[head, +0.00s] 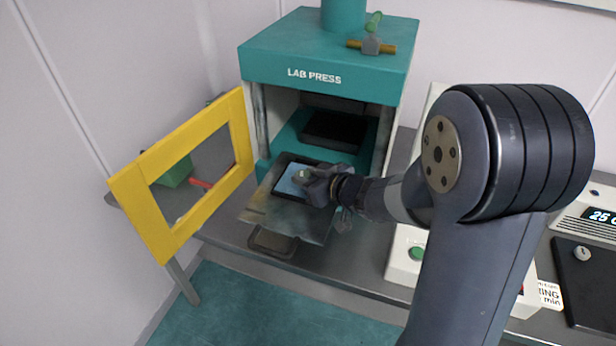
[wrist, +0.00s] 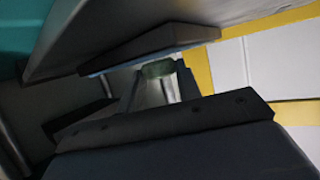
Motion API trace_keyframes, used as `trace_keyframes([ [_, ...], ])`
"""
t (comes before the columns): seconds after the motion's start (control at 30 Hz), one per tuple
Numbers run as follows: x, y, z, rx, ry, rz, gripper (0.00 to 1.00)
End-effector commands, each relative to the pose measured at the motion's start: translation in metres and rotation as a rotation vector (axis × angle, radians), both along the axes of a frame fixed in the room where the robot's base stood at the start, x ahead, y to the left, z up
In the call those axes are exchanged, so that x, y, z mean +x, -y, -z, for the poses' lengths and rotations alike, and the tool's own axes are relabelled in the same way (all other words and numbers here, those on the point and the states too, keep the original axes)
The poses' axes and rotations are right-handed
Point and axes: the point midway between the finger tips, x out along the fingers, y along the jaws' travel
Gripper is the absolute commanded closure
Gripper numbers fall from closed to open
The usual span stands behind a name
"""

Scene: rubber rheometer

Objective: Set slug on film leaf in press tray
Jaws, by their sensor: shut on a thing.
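The press tray (head: 252,213) is slid out of the front of the teal lab press (head: 270,62). A dark-framed recess in it holds a pale blue film leaf (head: 287,183). My gripper (head: 304,179) is over the right part of the leaf, fingers pointing left. It is shut on the slug, a small grey-green piece (wrist: 158,70) between the fingertips in the wrist view. In the head view the slug shows as a small pale spot at the fingertips. I cannot tell whether it touches the leaf. My gripper hides the right side of the recess.
The yellow-framed door (head: 143,201) stands open at left, with a green object (head: 176,172) seen through it. The press's upper body overhangs the back. At right are a white device with a green button (head: 417,252) and a dark plate (head: 590,290) bearing a small round piece.

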Motion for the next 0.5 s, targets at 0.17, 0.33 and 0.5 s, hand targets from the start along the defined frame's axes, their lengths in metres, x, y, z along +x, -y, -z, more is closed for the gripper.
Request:
trace_keyframes([
  [0.17, 0.0001, -0.0001, 0.0047, 0.000, 0.000, 0.000, 0.89],
  [0.33, 0.0001, 0.0000, 0.0030, 0.000, 0.000, 0.000, 0.54],
  [0.5, 0.0001, -0.0001, 0.0029, 0.000, 0.000, 0.000, 0.46],
])
